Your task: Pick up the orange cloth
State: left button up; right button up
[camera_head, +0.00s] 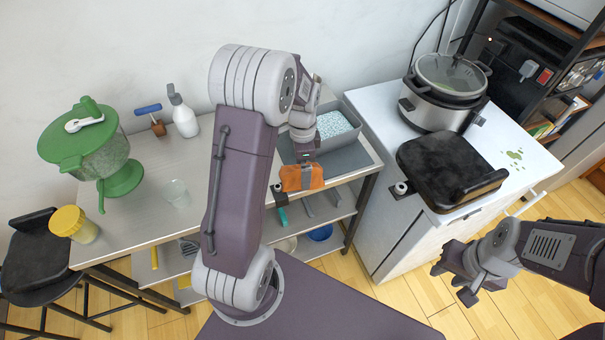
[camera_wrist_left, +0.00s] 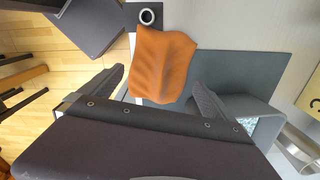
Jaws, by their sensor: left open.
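The orange cloth (camera_head: 302,177) is at the front edge of the metal table (camera_head: 135,215), by the grey dish tray (camera_head: 352,157). In the left wrist view the creased cloth (camera_wrist_left: 162,62) lies over the edge of a dark grey surface, ahead of and between my fingers. My left gripper (camera_head: 301,158) is just behind and above the cloth in the head view, its fingers partly hidden. In the wrist view my left gripper (camera_wrist_left: 160,80) is open, its fingers apart on either side of the cloth. My right gripper (camera_head: 451,283) is open and empty over the floor at right.
A bin with pale blue-white contents (camera_head: 335,125) stands behind the cloth. To the right, a white cabinet (camera_head: 395,235) holds a pot cooker (camera_head: 448,88) and a black grill (camera_head: 445,165). A green spinner (camera_head: 95,150), clear glass (camera_head: 177,193) and spray bottle (camera_head: 184,118) stand at left.

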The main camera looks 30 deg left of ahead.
pick_arm(q)
notch_tip(320, 180, down, 2)
jog(key=shift+f, duration=0.15)
jog(key=c, duration=1.3)
notch_tip(320, 180, up, 10)
jog(key=shift+r+p, duration=0.1)
jog(key=shift+p, duration=0.45)
jog(key=o, duration=0.7)
jog(key=c, duration=1.2)
jog(key=shift+c, duration=0.2)
